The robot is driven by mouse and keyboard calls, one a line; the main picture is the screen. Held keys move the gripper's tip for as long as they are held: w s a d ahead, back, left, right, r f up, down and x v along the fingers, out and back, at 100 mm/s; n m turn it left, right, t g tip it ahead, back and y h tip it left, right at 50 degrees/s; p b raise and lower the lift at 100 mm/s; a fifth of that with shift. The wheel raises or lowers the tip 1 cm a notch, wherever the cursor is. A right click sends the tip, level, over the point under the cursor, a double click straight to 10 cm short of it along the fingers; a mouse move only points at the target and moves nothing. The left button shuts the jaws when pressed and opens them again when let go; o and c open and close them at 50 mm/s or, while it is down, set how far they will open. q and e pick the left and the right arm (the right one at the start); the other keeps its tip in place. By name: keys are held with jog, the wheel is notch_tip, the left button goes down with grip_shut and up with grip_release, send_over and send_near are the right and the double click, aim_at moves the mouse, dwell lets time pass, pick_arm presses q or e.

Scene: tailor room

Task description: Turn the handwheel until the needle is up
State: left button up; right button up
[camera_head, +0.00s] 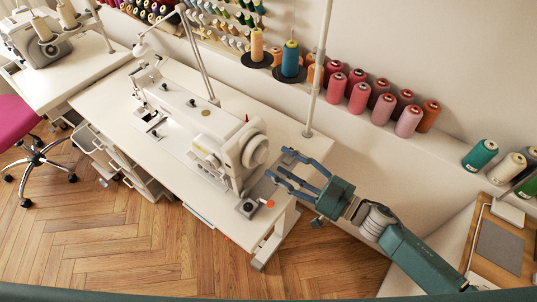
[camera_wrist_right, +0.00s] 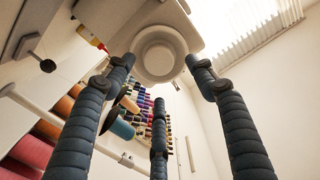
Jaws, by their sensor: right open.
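The white sewing machine (camera_head: 190,120) stands on a white table. Its round white handwheel (camera_head: 256,152) is on the machine's right end, and it also shows in the right wrist view (camera_wrist_right: 159,55), straight ahead between my fingers. My right gripper (camera_head: 281,168) is open and empty, its fingers pointing at the handwheel from the right, apparently with a small gap. In the right wrist view my right gripper (camera_wrist_right: 160,85) has its fingers spread around the wheel's outline. The needle is too small to make out, so its height cannot be told. My left gripper is not in view.
A thin upright pole (camera_head: 318,75) rises behind my right gripper. An orange knob (camera_head: 270,203) sits near the table's (camera_head: 115,92) right end. Thread spools (camera_head: 358,97) line the wall shelf. Another machine (camera_head: 38,40) stands at far left.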

aim_at(265, 156)
jog(key=x, duration=0.5)
jog(key=shift+w+a+p, duration=0.1)
jog(key=shift+p, duration=0.25)
jog(key=c, duration=1.2)
